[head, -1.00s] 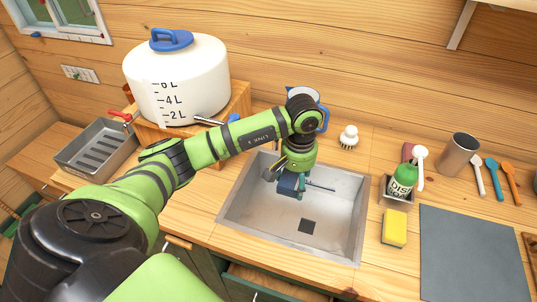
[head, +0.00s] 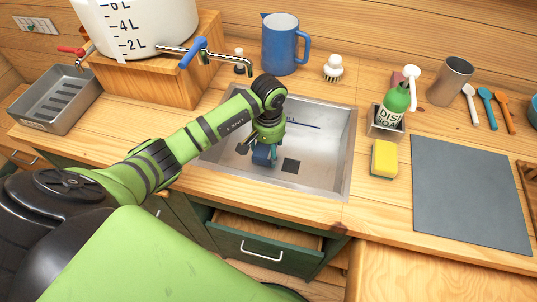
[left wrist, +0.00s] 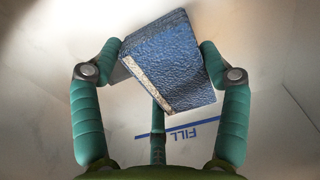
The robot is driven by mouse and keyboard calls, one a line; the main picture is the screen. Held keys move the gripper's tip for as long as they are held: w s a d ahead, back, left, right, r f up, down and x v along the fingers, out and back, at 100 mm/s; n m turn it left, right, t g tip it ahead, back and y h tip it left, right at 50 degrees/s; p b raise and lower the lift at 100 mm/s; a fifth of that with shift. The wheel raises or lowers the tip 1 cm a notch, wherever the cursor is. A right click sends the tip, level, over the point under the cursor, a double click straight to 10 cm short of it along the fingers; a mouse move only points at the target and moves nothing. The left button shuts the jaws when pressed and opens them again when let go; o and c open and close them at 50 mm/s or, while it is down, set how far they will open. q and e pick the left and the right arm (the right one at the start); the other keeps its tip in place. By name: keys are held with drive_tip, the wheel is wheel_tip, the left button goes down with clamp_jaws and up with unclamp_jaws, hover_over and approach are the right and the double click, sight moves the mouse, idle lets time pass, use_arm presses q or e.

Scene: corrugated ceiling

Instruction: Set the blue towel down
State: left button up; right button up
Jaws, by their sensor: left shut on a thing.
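The blue towel is a small, thick folded block with a pale edge. In the left wrist view the towel (left wrist: 172,68) sits between the two teal fingers of my left gripper (left wrist: 160,58). The gripper is shut on it and it is tilted. I cannot tell whether the towel touches the sink floor. The gripper partly hides it. My right gripper is not in view.
A tap (head: 225,58) from the white water tank (head: 135,20) reaches toward the sink's back left. A blue jug (head: 284,45) and a brush (head: 333,68) stand behind the sink. The soap bottle (head: 394,100) and yellow sponge (head: 384,158) are right of it. A drawer (head: 262,240) below is open.

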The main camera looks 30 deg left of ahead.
use_arm(q)
wheel_tip(320, 180, down, 2)
drive_tip(key=shift+s+b, duration=0.1)
drive_tip(key=shift+b, duration=0.2)
drive_tip(key=shift+f, duration=0.15)
drive_tip(key=shift+w, duration=0.2)
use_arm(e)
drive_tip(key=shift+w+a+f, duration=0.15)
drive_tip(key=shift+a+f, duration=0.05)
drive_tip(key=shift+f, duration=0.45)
use_arm(q)
drive_tip(key=shift+s, duration=0.1)
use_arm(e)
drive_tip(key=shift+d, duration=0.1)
use_arm(q)
drive_tip(key=o, duration=1.1)
drive_tip(key=shift+o, duration=0.9)
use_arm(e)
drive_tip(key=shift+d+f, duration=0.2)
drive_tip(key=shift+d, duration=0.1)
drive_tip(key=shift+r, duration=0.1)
